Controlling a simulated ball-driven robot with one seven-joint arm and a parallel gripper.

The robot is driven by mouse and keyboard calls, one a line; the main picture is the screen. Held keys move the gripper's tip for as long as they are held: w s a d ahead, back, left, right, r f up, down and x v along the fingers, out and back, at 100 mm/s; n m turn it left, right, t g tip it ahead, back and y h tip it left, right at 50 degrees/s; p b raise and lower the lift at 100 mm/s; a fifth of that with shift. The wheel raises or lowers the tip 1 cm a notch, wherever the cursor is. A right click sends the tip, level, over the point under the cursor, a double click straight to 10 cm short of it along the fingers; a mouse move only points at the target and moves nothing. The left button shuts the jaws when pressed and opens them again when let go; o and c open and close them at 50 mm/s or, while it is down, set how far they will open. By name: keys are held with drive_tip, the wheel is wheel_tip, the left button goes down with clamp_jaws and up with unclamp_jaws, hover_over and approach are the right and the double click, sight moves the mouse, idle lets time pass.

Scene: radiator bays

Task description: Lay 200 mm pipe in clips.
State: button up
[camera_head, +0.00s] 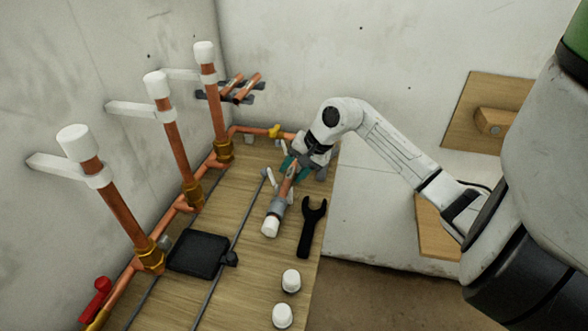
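A short copper pipe (287,185) lies near the right edge of the wooden bench, with a grey fitting (278,206) and a white cap (270,227) at its near end. Small white pieces, possibly clips, stand on both sides of it. My gripper (296,168) is low over the pipe's far end, with teal parts on either side. My wrist hides part of this spot, so I cannot tell whether the fingers hold the pipe. Two more short copper pipes (247,87) rest on a dark rack on the back-left wall.
Three upright copper pipes (176,140) with white caps and wall brackets line the left wall. A black wrench (312,226), a black pad (198,254) and two white caps (291,280) lie on the bench (262,290). A red-handled valve (97,297) is front left.

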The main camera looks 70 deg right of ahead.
drive_tip(key=shift+o, duration=0.7)
drive_tip(key=b+v, duration=0.1)
drive_tip(key=v, duration=0.9)
drive_tip(key=shift+s+r+b, duration=0.2)
drive_tip(key=shift+r+b, duration=0.15)
